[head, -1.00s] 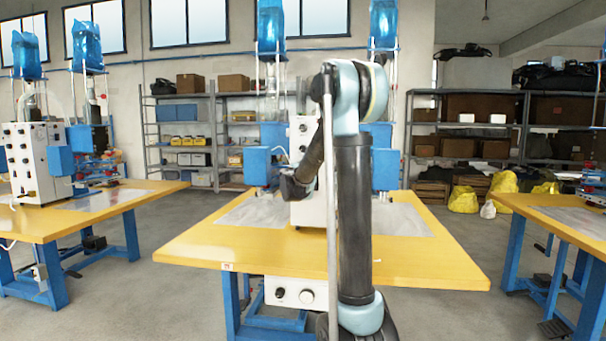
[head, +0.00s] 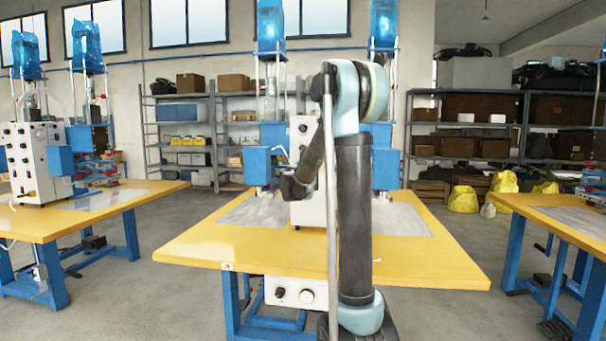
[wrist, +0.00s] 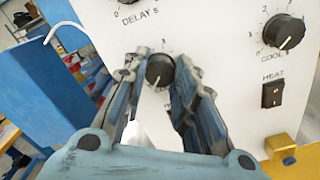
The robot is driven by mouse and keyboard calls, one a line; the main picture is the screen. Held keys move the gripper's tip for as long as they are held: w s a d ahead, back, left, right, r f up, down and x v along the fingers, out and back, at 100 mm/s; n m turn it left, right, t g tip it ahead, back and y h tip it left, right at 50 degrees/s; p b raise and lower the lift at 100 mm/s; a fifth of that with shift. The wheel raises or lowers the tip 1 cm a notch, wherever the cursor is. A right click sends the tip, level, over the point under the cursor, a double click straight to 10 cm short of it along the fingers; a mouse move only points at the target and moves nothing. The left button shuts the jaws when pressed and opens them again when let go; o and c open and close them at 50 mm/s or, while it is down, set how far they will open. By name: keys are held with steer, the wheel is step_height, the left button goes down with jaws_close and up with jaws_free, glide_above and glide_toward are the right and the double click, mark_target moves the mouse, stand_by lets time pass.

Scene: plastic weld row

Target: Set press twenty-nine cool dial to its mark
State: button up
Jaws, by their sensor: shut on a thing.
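In the wrist view, the white panel of the press (wrist: 225,40) fills most of the picture. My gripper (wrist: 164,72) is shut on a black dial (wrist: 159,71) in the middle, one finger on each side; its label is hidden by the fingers. The dial labelled COOL S (wrist: 284,31) is at the upper right, apart from the fingers, its light pointer line toward the lower left. In the head view, my gripper (head: 292,187) is at the white press box (head: 310,212), mostly hidden by my arm.
A HEAT rocker switch (wrist: 272,93) sits below the COOL S dial. A DELAY S dial (wrist: 128,2) is cut off at the top. A blue box (wrist: 40,95) stands close on the left. The yellow table (head: 215,245) has free room at its front.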

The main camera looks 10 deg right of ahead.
steer(key=o, duration=1.1)
steer(key=shift+a+f, duration=0.15)
steer(key=shift+f, duration=0.1)
steer(key=shift+r, duration=0.1)
steer(key=v, duration=1.2)
